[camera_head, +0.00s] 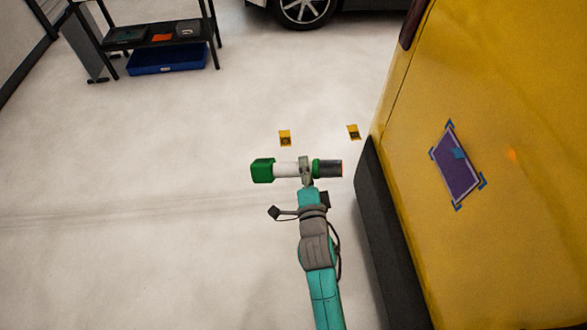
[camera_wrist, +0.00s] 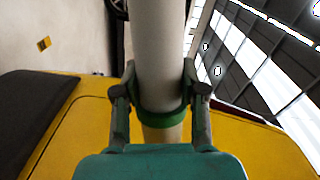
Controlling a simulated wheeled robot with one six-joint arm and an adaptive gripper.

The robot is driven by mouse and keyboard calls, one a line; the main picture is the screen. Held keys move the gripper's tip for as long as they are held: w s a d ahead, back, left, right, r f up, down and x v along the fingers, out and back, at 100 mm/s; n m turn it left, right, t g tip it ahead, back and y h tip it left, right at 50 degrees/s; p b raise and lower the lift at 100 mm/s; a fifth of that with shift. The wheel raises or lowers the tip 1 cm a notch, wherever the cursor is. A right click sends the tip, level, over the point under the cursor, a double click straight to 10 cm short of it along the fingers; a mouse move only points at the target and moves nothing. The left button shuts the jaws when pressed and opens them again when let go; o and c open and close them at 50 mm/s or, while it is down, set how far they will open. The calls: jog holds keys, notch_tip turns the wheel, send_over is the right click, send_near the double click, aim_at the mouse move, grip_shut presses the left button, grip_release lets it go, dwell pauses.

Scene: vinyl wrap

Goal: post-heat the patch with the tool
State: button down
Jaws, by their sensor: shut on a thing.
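The patch (camera_head: 457,172) is a purple quadrilateral on the yellow vehicle side (camera_head: 524,120), with blue corner marks around it and a small blue piece on its face. My gripper (camera_head: 306,170) is left of the patch, apart from the vehicle. It is shut on the tool (camera_head: 285,170), a white cylinder with a green block at its left end and a green band and dark nozzle at its right end. The nozzle points right, toward the vehicle. In the wrist view the tool (camera_wrist: 160,60) stands between both fingers of my gripper (camera_wrist: 160,100), hiding part of the view beyond.
A dark shelf (camera_head: 150,40) with small items and a blue bin (camera_head: 167,59) stands at the back left. Two yellow floor markers (camera_head: 285,138) lie beyond the tool. A dark bumper (camera_head: 385,220) runs low along the vehicle. The floor at left is clear.

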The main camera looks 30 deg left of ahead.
jog(key=w+d+r, duration=0.2)
jog(key=w+d, duration=0.2)
jog(key=d, duration=0.7)
jog(key=shift+w+r, duration=0.15)
jog(key=shift+r, duration=0.25)
jog(key=shift+d, duration=0.1)
dwell(3.8)
jog(key=s+a, duration=0.4)
jog(key=a, duration=0.2)
jog(key=s+a, duration=0.4)
jog(key=a, duration=0.2)
jog(key=s+a, duration=0.4)
jog(key=a, duration=0.2)
jog(key=shift+a, duration=0.2)
dwell(0.6)
